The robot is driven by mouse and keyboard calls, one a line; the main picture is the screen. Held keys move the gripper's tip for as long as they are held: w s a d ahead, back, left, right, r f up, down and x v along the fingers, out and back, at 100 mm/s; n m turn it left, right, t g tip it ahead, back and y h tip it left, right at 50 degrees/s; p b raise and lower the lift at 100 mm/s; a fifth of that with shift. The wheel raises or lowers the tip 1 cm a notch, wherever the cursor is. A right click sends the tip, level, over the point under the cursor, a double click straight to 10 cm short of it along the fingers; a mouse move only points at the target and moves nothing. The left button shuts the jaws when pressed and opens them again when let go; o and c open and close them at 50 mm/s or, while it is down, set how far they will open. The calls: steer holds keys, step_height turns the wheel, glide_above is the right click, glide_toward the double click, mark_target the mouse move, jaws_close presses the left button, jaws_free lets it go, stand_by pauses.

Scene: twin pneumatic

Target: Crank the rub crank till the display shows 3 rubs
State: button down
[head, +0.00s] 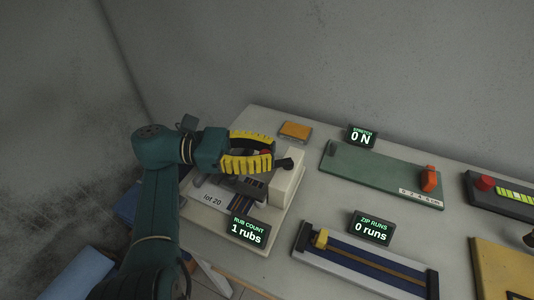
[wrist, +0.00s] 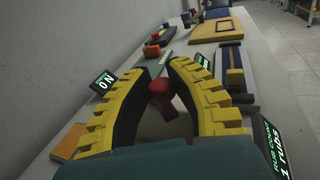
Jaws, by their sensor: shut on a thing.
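My gripper (head: 268,152), with yellow ribbed fingers, is at the rub tester (head: 289,180), a pale machine at the near left of the bench. In the wrist view, the red crank knob (wrist: 161,88) sits between the fingers of my gripper (wrist: 166,66), which is shut on it. In the head view, a dark crank arm (head: 285,163) shows just right of the fingers; most of the knob is hidden. The rub count display (head: 247,231) reads 1 rubs. It shows partly at the right edge of the wrist view (wrist: 271,145).
An orange block (head: 295,131) lies behind the tester. The stretch display (head: 361,136) reads 0 N beside a green plate (head: 375,167) with a red-orange clamp (head: 429,179). The zip display (head: 371,228) reads 0 runs above the zip rig (head: 365,262). A wall runs along the back.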

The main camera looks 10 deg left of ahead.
steer(key=shift+f, duration=0.15)
steer(key=c, duration=0.9)
jaws_free()
steer(key=shift+s+a, duration=0.1)
steer(key=shift+s, duration=0.1)
steer(key=shift+r, duration=0.2)
step_height(320, 180, up, 10)
steer(key=shift+w+f, duration=0.1)
